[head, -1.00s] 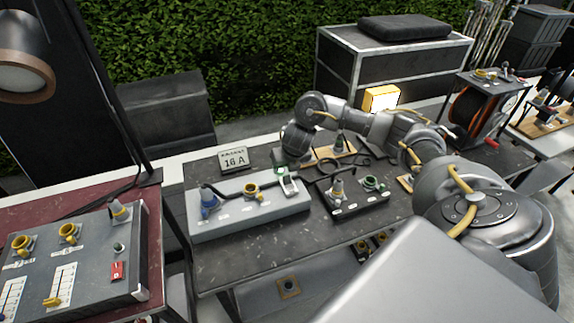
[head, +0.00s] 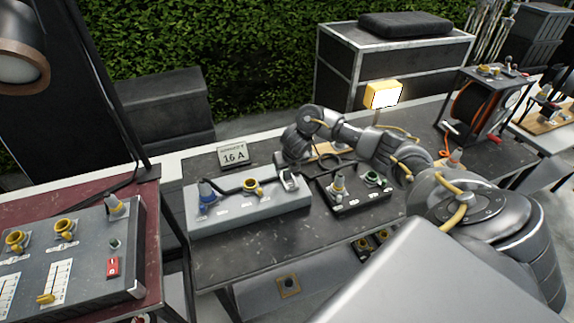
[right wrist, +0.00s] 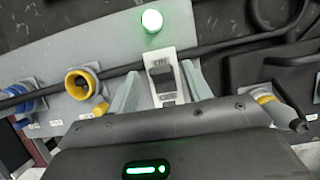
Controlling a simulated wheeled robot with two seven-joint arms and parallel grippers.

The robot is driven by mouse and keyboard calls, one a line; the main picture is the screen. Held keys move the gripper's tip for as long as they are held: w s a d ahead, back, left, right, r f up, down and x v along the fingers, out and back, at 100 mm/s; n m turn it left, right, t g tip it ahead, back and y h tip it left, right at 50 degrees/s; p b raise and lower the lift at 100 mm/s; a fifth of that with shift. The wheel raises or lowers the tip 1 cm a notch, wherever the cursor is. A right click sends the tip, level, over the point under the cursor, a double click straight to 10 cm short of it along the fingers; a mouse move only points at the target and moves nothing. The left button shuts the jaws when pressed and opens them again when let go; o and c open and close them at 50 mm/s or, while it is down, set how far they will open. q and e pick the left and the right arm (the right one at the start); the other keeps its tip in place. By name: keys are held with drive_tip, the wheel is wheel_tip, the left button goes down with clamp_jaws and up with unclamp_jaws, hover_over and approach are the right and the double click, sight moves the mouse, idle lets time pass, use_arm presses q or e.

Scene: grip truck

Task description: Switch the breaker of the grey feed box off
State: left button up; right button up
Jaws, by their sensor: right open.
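The grey feed box (head: 250,217) lies on the dark table, with a blue plug (head: 207,196) and a yellow socket (head: 252,188) on its top. Its breaker (right wrist: 162,72) shows in the right wrist view as a dark toggle in a pale frame. A green lamp (right wrist: 151,20) glows beyond the breaker. My right gripper (right wrist: 161,88) is open, with one finger on each side of the breaker; I cannot tell whether they touch it. In the head view the right gripper (head: 289,173) partly covers the box's right end. My left gripper is out of view.
A black box (head: 350,199) with plugs stands close to the right of the feed box. A "16 A" sign (head: 233,156) stands behind. Black cable lies around the boxes. A larger grey panel (head: 85,245) with a red switch (head: 113,268) sits on the left table.

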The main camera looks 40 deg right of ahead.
drive_tip(key=shift+w+f, duration=0.1)
drive_tip(key=shift+f, duration=0.25)
drive_tip(key=shift+c, duration=0.3)
drive_tip(key=c, duration=0.9)
drive_tip(key=shift+c, duration=0.2)
